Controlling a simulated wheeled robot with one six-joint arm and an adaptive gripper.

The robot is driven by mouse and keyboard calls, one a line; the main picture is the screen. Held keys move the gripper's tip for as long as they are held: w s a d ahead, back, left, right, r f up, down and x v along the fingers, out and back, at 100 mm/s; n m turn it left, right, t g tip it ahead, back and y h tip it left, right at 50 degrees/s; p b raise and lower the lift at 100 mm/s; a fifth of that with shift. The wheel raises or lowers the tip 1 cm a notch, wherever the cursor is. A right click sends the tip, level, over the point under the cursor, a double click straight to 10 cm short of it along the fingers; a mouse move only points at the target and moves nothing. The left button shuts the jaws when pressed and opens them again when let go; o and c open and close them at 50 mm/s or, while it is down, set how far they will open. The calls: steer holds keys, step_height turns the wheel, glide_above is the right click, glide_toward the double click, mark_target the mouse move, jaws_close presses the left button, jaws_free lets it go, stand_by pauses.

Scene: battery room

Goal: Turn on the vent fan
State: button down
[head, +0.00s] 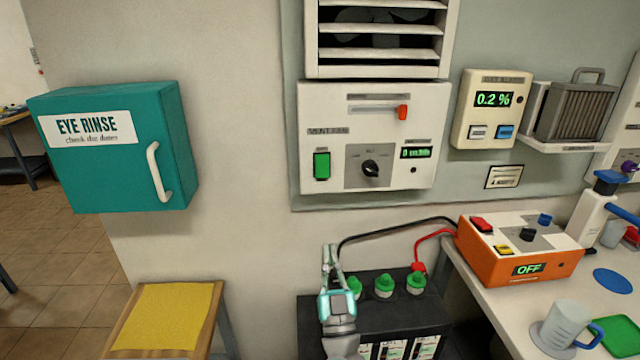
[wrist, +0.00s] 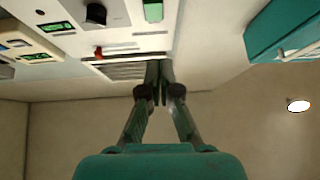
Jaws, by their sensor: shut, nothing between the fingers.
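The vent fan panel (head: 330,110) is a white box on the wall in the head view, below a louvred vent (head: 378,42). It has a green rocker switch (head: 321,166), a black rotary knob (head: 370,168), a red slider (head: 402,112) at the right of its slot, and a small lit green display (head: 416,153). My gripper (head: 331,250) is below the panel, in front of the wall and above the battery, pointing up and touching nothing that I can see. In the wrist view my gripper (wrist: 158,85) is shut and empty. The panel shows there upside down, with its knob (wrist: 96,14).
A black battery (head: 390,310) with green caps and cables stands below. An orange charger (head: 520,250) reading OFF and a mug (head: 565,325) are on the right bench. A teal eye rinse box (head: 115,150) hangs left, above a yellow-topped stool (head: 168,315). A gas meter (head: 490,110) is right.

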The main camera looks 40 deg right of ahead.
steer(key=shift+m+h, duration=0.5)
steer(key=shift+h, duration=0.3)
steer(key=x, duration=0.4)
steer(key=shift+w+d+r, duration=0.15)
steer(key=shift+d+r, duration=0.15)
glide_toward(323, 170)
steer(key=s+a+r+x, duration=0.1)
steer(key=x, duration=0.4)
steer(key=shift+w+d+f, duration=0.1)
steer(key=shift+w+d, duration=0.6)
steer(key=shift+w, duration=0.15)
